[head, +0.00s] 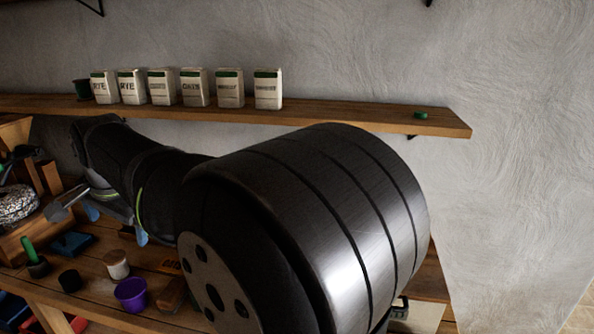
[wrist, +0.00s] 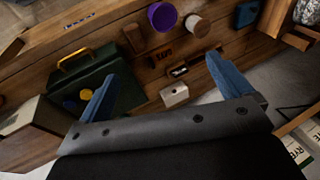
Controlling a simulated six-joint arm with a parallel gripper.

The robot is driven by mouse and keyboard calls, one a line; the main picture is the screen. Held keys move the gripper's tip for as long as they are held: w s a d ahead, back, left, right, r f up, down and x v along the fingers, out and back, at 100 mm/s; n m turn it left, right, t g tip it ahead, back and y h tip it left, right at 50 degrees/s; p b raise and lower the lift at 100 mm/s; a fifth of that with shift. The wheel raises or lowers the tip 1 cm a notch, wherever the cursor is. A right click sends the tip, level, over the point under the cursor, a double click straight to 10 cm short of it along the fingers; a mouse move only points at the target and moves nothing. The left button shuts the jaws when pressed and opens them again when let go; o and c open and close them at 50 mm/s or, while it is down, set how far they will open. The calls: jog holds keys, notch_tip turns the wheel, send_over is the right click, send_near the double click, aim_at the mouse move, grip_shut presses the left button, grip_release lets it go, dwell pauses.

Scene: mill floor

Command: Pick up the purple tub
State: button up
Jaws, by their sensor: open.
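The purple tub (head: 131,294) stands on the wooden bench at the lower left of the head view, just left of my dark arm. It also shows in the wrist view as a purple round tub (wrist: 162,16) at the top edge, with its open mouth visible. My gripper (wrist: 162,85) shows two blue fingers spread wide apart with nothing held between them. The tub lies beyond the fingertips, apart from them. In the head view my arm covers much of the bench.
A white-topped jar (head: 116,263) and a dark pot (head: 70,281) stand close to the tub. In the wrist view a green box (wrist: 85,85) sits by the left finger, and a small white block (wrist: 174,95) lies between the fingers. A wall shelf (head: 350,113) holds several labelled bags.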

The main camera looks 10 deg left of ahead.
jog(key=shift+a, duration=0.1)
jog(key=n+g+h, duration=0.2)
jog(key=n+h, duration=0.2)
jog(key=n, duration=1.1)
send_over(131, 288)
notch_tip(131, 288, down, 14)
notch_tip(131, 288, down, 17)
jog(key=shift+r, duration=0.1)
jog(key=c, duration=1)
jog(key=shift+r, duration=0.1)
